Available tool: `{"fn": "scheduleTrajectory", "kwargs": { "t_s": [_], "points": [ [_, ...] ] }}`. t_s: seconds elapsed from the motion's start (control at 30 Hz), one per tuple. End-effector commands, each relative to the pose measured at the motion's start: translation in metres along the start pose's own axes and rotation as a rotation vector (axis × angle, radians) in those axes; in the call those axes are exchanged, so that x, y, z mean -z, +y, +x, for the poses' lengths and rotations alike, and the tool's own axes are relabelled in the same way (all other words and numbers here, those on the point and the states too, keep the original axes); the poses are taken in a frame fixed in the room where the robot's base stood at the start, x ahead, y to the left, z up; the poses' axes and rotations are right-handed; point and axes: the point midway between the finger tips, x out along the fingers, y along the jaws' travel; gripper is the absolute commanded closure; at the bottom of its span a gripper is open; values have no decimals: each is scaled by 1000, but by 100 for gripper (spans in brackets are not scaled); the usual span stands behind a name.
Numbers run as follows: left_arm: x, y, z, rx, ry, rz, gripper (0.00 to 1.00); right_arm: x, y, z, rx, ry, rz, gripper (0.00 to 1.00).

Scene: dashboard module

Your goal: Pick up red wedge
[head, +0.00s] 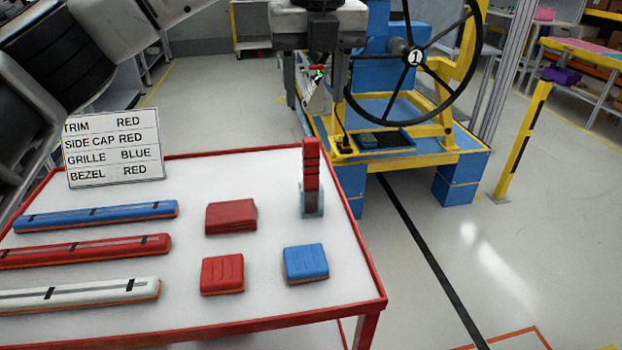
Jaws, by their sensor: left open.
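Two plain red blocks lie on the white tabletop: a smooth, slanted red wedge-like block (231,217) near the middle, and a red block with grooves on top (222,274) nearer the front edge. Which one is the red wedge is not fully clear; the smooth one looks more like it. My left gripper (318,100) hangs at the top centre, pointing down, open, beyond the table's far edge and apart from both blocks. My right gripper is not in view.
A grooved blue block (306,263) and an upright red piece in a grey holder (311,175) stand on the right. Blue (97,215), red (85,250) and white (80,294) bars lie left. A label sign (114,147) stands behind. A steering-wheel rig (415,57) is beyond.

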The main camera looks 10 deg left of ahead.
Motion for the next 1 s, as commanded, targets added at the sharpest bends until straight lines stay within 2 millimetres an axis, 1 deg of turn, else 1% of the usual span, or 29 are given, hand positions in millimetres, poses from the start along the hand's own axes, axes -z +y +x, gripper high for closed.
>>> {"fn": "scheduleTrajectory", "kwargs": {
  "t_s": [0.03, 0.1, 0.23, 0.3, 0.5, 0.57, 0.7, 0.8, 0.9, 1.0],
  "points": [
    [0, 1, 14, -2, 3, 1, 51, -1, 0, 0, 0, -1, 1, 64],
    [0, 0, 28, -2, 3, 2, 51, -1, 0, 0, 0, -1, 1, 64],
    [0, 0, 49, -1, 2, 0, 51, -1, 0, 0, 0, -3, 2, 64],
    [0, 0, 56, -1, 1, 0, 51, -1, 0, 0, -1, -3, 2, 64],
    [0, 1, 69, -1, 1, 0, 51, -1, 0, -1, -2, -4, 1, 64],
    [0, 3, 77, -1, 2, 0, 51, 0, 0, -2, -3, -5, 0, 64],
    [1, 4, 99, -1, 2, 1, 51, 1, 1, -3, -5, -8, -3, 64],
    [1, 4, 110, 0, 1, 0, 51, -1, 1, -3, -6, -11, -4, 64],
    [1, 4, 115, 1, 1, 0, 51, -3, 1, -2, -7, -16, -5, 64],
    [1, 4, 115, 1, 0, 0, 51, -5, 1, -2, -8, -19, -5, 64]
  ]
}}
